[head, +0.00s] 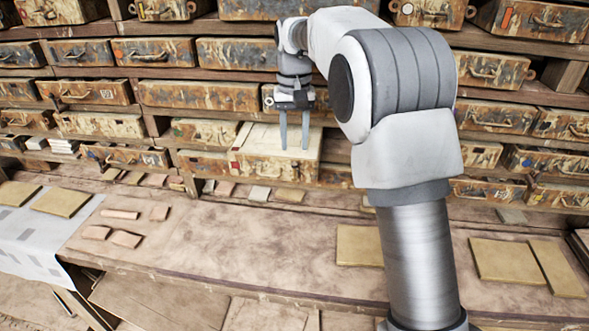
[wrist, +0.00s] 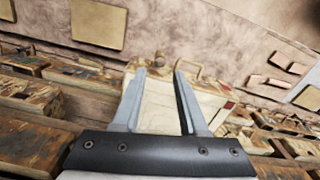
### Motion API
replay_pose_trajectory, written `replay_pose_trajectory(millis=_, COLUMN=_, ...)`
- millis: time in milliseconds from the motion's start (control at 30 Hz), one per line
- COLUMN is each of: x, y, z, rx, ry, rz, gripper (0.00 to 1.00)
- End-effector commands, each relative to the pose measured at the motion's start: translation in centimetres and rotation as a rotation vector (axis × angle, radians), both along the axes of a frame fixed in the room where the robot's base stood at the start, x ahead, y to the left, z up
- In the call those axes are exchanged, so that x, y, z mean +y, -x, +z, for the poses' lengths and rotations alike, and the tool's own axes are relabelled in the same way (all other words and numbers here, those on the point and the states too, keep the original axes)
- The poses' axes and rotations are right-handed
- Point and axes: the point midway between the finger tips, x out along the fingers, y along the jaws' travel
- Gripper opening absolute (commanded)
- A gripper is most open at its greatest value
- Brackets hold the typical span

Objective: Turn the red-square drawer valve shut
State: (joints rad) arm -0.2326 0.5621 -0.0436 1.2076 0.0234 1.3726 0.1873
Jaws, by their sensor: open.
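A pale drawer (head: 262,168) stands pulled out from the shelf wall in the head view, with a small red square (head: 235,166) at its left end. It also shows in the wrist view (wrist: 158,105), where a red mark (wrist: 228,105) is on its right side. At its front edge the wrist view shows a small round knob (wrist: 159,61) and a looped handle (wrist: 188,68); I cannot tell for sure which is the valve. My gripper (head: 294,147) is open and empty, pointing down over the drawer. Its fingertips (wrist: 160,74) appear just short of the front edge; contact cannot be told.
Rows of worn, closed drawers (head: 200,95) fill the wall around the pulled-out one. Below is a dusty workbench (head: 250,235) with several flat tiles (head: 360,245). A white sheet (head: 40,235) lies at left. The bench in front of the drawer is mostly clear.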

Motion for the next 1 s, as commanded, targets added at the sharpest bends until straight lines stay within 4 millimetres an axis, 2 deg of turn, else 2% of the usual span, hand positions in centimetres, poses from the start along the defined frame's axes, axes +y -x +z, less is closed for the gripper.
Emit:
replay_pose_trajectory(millis=33, x=0.0, y=0.1, z=-1.2, rx=0.005, ry=0.001, rz=0.000, gripper=0.42)
replay_pose_trajectory(millis=200, x=0.0, y=0.1, z=-4.7, rx=0.003, ry=0.001, rz=0.000, gripper=0.42)
replay_pose_trajectory(millis=400, x=0.0, y=0.0, z=-7.5, rx=0.002, ry=0.000, rz=0.000, gripper=0.42)
replay_pose_trajectory(millis=600, x=0.0, y=0.0, z=-8.6, rx=0.000, ry=0.000, rz=0.000, gripper=0.42)
replay_pose_trajectory(millis=833, x=0.0, y=0.0, z=-8.7, rx=0.000, ry=0.000, rz=0.000, gripper=0.42)
replay_pose_trajectory(millis=867, x=0.0, y=0.0, z=-8.7, rx=0.000, ry=0.000, rz=0.000, gripper=0.40)
replay_pose_trajectory(millis=1000, x=0.0, y=0.0, z=-8.7, rx=0.000, ry=0.000, rz=0.000, gripper=0.15)
